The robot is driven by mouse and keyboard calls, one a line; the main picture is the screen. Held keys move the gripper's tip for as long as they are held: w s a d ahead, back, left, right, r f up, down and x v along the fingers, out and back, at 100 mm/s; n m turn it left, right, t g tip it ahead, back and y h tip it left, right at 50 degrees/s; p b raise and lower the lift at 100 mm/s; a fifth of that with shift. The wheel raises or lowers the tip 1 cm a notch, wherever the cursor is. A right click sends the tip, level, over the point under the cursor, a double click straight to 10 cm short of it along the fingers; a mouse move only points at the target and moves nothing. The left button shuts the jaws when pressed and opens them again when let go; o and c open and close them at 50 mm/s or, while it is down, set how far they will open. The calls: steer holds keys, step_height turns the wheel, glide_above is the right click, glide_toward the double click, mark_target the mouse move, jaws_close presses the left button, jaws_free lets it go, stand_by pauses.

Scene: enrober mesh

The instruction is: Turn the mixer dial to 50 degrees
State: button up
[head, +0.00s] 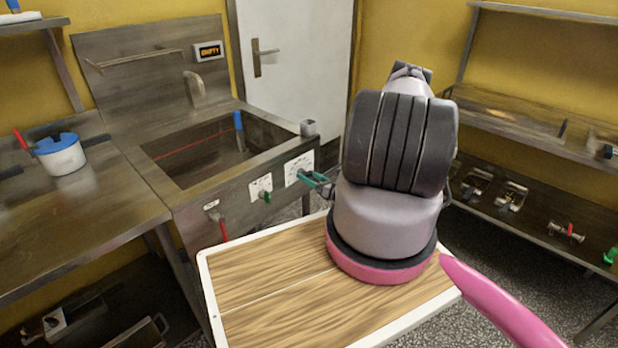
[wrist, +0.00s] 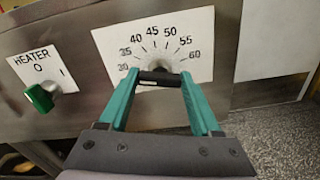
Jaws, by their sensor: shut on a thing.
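The dial (wrist: 164,66) sits on a white scale plate (wrist: 112,45) marked from 30 to 60 on the steel front panel. The plate also shows in the head view (head: 296,164) at the sink unit's right end. In the wrist view my gripper (wrist: 162,78) has its teal fingers on either side of the dial and is shut on its dark grip. In the head view my gripper (head: 313,179) reaches the panel from the right. The dial's pointer is hidden or too small to read, so I cannot tell its setting.
A green HEATER knob (wrist: 40,97) is left of the dial, close to my left finger. The steel sink basin (head: 185,172) is above the panel. A white tub with a blue lid (head: 60,156) stands on the left counter. A grey door (head: 295,60) is behind.

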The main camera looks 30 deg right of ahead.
steer(key=shift+m, duration=0.3)
steer(key=m, duration=0.4)
steer(key=shift+d+m, duration=0.1)
steer(key=shift+m, duration=0.2)
steer(key=m, duration=0.4)
steer(key=shift+m, duration=0.3)
steer(key=m, duration=0.5)
steer(key=shift+f, duration=0.1)
steer(key=m, duration=0.4)
steer(key=shift+m, duration=0.3)
steer(key=shift+s, duration=0.1)
steer(key=o, duration=1.4)
